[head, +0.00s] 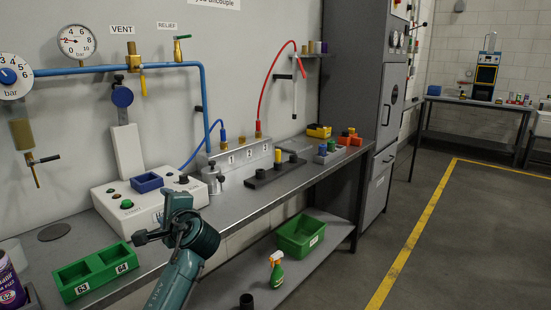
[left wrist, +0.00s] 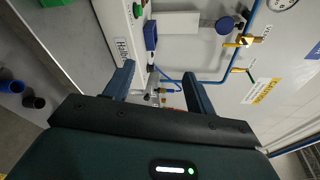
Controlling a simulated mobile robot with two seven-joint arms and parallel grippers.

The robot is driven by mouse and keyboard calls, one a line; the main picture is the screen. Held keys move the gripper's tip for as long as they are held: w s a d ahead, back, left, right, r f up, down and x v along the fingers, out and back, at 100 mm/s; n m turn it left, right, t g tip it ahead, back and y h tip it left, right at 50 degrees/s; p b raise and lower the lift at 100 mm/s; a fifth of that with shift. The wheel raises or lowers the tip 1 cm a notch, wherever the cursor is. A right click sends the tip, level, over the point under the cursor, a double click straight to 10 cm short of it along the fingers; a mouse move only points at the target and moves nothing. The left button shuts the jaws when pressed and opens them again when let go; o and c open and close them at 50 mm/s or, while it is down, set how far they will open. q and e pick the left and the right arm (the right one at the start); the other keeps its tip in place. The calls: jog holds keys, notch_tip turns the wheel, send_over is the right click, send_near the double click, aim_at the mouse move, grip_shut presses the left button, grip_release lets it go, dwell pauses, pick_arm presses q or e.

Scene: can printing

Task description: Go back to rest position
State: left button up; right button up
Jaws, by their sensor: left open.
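My left gripper (head: 158,222) hangs in the air over the front part of the grey workbench (head: 225,232), in front of the white button box (head: 116,207). In the left wrist view its two fingers (left wrist: 160,78) stand wide apart, with nothing between them. The wall, pipes and button box show beyond them. My right gripper and right arm are in neither view.
A green two-slot tray (head: 98,270) and a purple can (head: 10,280) are at the front left. A black rail (head: 268,175) lies along the bench. A green crate (head: 301,234) and spray bottle (head: 276,272) sit below. The floor (head: 440,240) at right is clear.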

pick_arm(q)
jog(key=s+d+f+n+h, duration=0.1)
jog(key=s+d+f+h, duration=0.2)
jog(key=f, duration=0.5)
jog(key=s+d+f+h, duration=0.1)
jog(key=s+f+h, duration=0.1)
jog(key=s+f, duration=0.4)
jog(key=s+d+f+n+h, duration=0.1)
jog(key=s+f+h, duration=0.2)
jog(key=f, duration=0.6)
jog(key=s+d+f+n+h, duration=0.2)
jog(key=s, duration=0.6)
jog(key=s+d+f+n+g+h, duration=0.1)
jog(key=s+d+f+n+h, duration=0.1)
jog(key=s, duration=0.5)
jog(key=s+d+f+n+g+h, duration=0.1)
jog(key=s+d+f+n, duration=0.1)
jog(key=s, duration=0.6)
jog(key=shift+s+f+n+h+p, duration=0.3)
jog(key=shift+f+n+h+p, duration=0.15)
jog(key=shift+n, duration=0.75)
